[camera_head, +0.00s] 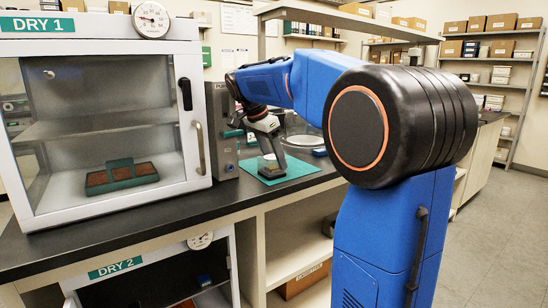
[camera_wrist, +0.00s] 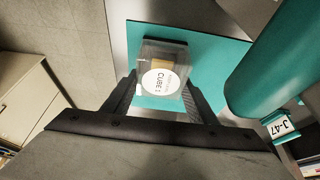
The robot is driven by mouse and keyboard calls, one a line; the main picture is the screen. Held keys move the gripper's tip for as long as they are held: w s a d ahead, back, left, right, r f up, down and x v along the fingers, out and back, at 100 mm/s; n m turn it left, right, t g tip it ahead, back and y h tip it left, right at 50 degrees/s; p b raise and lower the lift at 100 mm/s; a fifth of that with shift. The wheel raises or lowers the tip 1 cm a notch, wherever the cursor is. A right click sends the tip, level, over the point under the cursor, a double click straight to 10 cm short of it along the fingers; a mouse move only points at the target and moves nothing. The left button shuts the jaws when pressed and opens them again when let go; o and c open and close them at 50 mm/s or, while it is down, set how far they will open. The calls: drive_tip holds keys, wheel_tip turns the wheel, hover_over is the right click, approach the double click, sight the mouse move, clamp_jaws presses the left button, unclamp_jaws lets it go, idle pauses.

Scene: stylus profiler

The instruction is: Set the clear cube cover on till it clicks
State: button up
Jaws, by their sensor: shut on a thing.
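The clear cube cover (camera_wrist: 172,58) shows in the wrist view, with a round white label reading CUBE and a tan block visible inside or under it. My gripper (camera_wrist: 160,90) is shut on the cover, one finger at each side. A dark edge lies along the far side of the cover. In the head view my gripper (camera_head: 270,160) points down over the teal mat (camera_head: 298,170). The cover is small there and partly hidden by the fingers. I cannot tell whether the cover is seated on its base.
A large teal cylinder with a J-47 tag (camera_wrist: 282,126) is close at the right of the wrist view. In the head view, the DRY 1 cabinet (camera_head: 110,210) stands left of the mat, with a grey unit (camera_head: 222,130) between. A round glass dish (camera_head: 306,140) lies behind.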

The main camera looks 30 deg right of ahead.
drive_tip(key=o, duration=1.6)
drive_tip(key=shift+c, duration=0.4)
drive_tip(key=shift+r, duration=3.5)
drive_tip(key=v, duration=1.7)
drive_tip(key=shift+r, duration=0.15)
drive_tip(key=shift+a, duration=0.1)
